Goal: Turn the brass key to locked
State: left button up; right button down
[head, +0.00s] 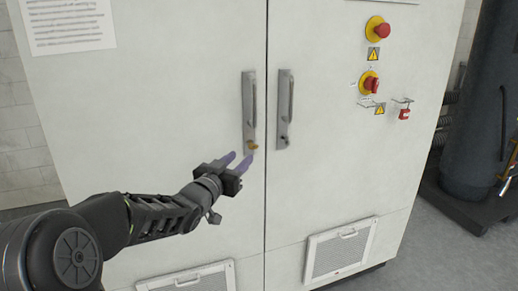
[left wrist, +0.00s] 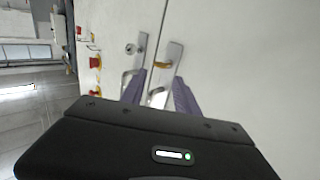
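The brass key (head: 254,147) sits in the lower end of the left door's handle plate (head: 249,100) on a pale cabinet. In the left wrist view the key (left wrist: 163,65) shows as a small golden piece on the right-hand plate. My left gripper (head: 242,156) is open, with two purple fingers apart, just below and left of the key. In the left wrist view its fingers (left wrist: 160,76) point toward the key, which appears between and beyond their tips. No contact is clear. My right gripper is not in view.
The right door has a matching handle plate (head: 284,110) with a dark lock. Vents (head: 340,250) are low on the doors. A dark tank (head: 480,110) stands at far right.

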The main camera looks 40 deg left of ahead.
aim_at(253, 147)
pick_arm(q)
jog(key=w+a+p, duration=0.1)
jog(key=w, duration=0.6)
jog(key=shift+w+a, duration=0.2)
jog(key=shift+w, duration=0.15)
jog(key=shift+c, duration=0.4)
grip_shut()
